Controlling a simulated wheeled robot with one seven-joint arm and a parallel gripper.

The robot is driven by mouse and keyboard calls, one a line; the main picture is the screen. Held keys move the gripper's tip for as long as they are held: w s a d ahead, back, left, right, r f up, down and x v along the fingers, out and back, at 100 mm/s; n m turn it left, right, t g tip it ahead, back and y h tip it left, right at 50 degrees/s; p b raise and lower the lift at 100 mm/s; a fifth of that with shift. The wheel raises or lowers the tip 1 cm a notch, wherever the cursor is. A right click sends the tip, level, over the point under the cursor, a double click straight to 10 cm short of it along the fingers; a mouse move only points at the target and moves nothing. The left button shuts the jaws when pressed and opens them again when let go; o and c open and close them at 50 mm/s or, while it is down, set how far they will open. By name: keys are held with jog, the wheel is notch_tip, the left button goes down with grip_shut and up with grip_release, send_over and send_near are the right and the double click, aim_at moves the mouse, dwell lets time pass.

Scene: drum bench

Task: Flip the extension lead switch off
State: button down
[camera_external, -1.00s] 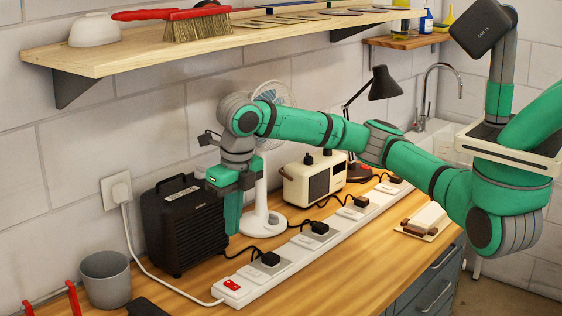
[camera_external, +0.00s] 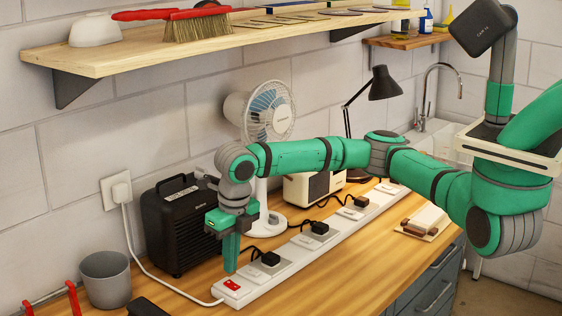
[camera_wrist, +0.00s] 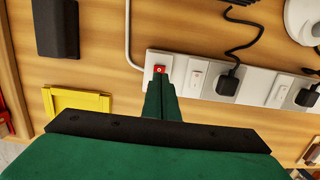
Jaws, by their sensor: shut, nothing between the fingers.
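The white extension lead (camera_external: 288,261) lies along the wooden bench, with several black plugs in it. Its red switch (camera_external: 232,285) is at the near left end, by the cord. The red switch also shows in the wrist view (camera_wrist: 159,69), just beyond my fingertips. My gripper (camera_external: 231,269) is shut and empty, pointing down close above the red switch end. In the wrist view my gripper (camera_wrist: 161,84) covers part of the lead's end. I cannot tell whether the fingertips touch the switch.
A black heater (camera_external: 183,228) and a white fan (camera_external: 268,112) stand behind the lead. A grey cup (camera_external: 105,280) stands at left. A cream radio (camera_external: 305,190) and black lamp (camera_external: 384,84) are farther back. A shelf (camera_external: 130,58) hangs above.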

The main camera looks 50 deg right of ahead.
aim_at(235, 286)
jog(key=shift+w+f, duration=0.2)
jog(key=shift+f, duration=1.5)
jog(key=shift+w+f, duration=0.15)
jog(key=shift+f, duration=0.3)
jog(key=shift+s+f, duration=0.1)
jog(key=shift+s, duration=0.85)
notch_tip(235, 286, up, 15)
jog(key=s, duration=0.1)
jog(key=shift+s+f, duration=0.15)
jog(key=shift+s, duration=0.05)
